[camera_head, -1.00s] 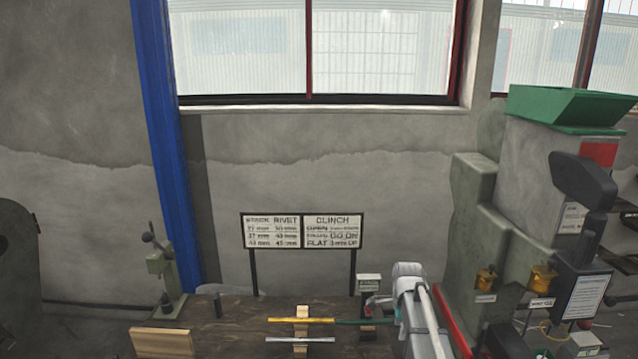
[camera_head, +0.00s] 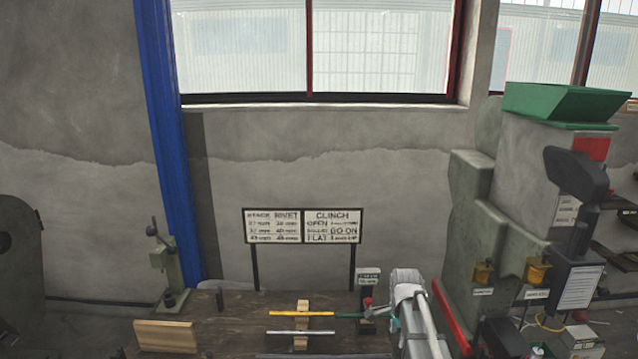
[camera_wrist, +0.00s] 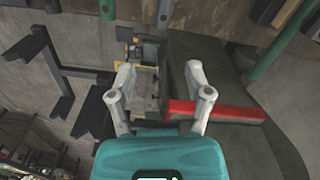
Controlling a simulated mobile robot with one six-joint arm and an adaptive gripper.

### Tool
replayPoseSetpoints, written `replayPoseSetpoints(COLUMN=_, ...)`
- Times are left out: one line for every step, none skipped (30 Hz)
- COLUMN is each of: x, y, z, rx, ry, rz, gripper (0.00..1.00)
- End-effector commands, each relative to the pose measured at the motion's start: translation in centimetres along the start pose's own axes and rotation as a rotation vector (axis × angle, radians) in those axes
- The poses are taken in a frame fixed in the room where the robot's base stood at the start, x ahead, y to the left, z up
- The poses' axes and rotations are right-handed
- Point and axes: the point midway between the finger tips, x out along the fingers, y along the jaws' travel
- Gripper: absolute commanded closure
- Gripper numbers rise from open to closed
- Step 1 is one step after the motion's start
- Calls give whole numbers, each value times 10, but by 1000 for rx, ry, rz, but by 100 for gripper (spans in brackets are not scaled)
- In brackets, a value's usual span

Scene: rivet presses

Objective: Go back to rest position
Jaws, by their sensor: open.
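My gripper (camera_wrist: 162,85) shows in the wrist view with its two grey fingers spread apart and nothing between them. Beyond the fingers lie a grey floor area and the red-edged base (camera_wrist: 215,112) of a dark green machine. In the head view my arm rises at the bottom, right of the middle, in front of the workbench (camera_head: 225,330). The fingertips cannot be made out there.
A large grey-green press (camera_head: 530,180) with a green hopper (camera_head: 565,103) stands close on the right. The bench carries a yellow-and-green rod (camera_head: 305,313), a silver rod (camera_head: 300,332), a wooden block (camera_head: 165,336) and a small green hand press (camera_head: 168,265). Sign boards (camera_head: 302,226) stand behind.

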Motion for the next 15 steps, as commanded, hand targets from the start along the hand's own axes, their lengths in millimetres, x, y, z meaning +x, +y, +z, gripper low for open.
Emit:
replayPoseSetpoints(x=2, y=6, z=4, rx=-31, ry=0, rz=0, gripper=35)
replayPoseSetpoints(x=3, y=9, z=6, rx=-56, ry=0, rz=0, gripper=35)
replayPoseSetpoints(x=4, y=13, z=8, rx=-89, ry=0, rz=0, gripper=35)
replayPoseSetpoints(x=5, y=16, z=10, rx=-116, ry=0, rz=0, gripper=35)
replayPoseSetpoints(x=6, y=20, z=12, rx=-145, ry=0, rz=0, gripper=35)
replayPoseSetpoints(x=8, y=25, z=16, rx=-190, ry=0, rz=0, gripper=35)
replayPoseSetpoints(x=9, y=29, z=19, rx=-226, ry=0, rz=0, gripper=35)
replayPoseSetpoints(x=10, y=34, z=22, rx=-267, ry=0, rz=0, gripper=35)
replayPoseSetpoints(x=12, y=41, z=26, rx=-324, ry=0, rz=1, gripper=35)
replayPoseSetpoints(x=13, y=46, z=30, rx=-369, ry=1, rz=1, gripper=35)
replayPoseSetpoints(x=15, y=51, z=33, rx=-414, ry=1, rz=1, gripper=35)
replayPoseSetpoints(x=16, y=58, z=37, rx=-474, ry=1, rz=1, gripper=35)
replayPoseSetpoints(x=18, y=62, z=40, rx=-518, ry=1, rz=1, gripper=35)
replayPoseSetpoints(x=19, y=67, z=43, rx=-562, ry=1, rz=1, gripper=35)
replayPoseSetpoints(x=21, y=74, z=47, rx=-621, ry=1, rz=1, gripper=35)
